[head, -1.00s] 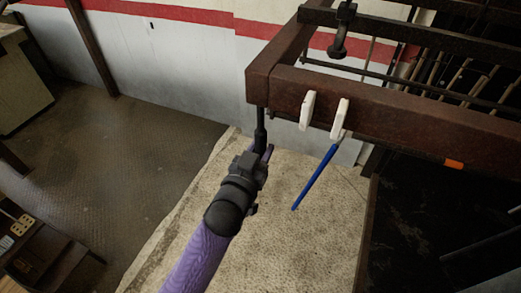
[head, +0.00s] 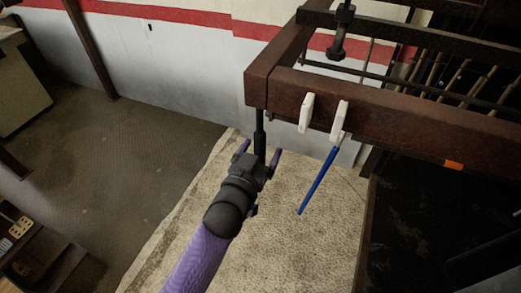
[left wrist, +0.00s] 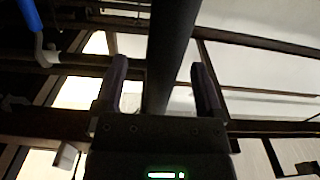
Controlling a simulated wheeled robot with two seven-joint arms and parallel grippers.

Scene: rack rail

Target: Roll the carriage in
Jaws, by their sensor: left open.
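A black upright handle (head: 259,133) hangs below the near left corner of the rust-brown rail frame (head: 390,124). Which part is the carriage I cannot tell for sure. My left gripper (head: 258,152) is open, with one finger on each side of the handle's lower part. In the left wrist view the dark bar (left wrist: 170,50) runs between the two open fingers (left wrist: 163,75), with gaps on both sides. My right gripper is not in view.
Two white hooks (head: 306,112) sit on the front beam, with a blue rod (head: 318,181) hanging from the right one. A black bolt-like fitting (head: 339,35) stands on the far bar. An orange mark (head: 453,164) is on the beam. Open floor (head: 150,150) lies left.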

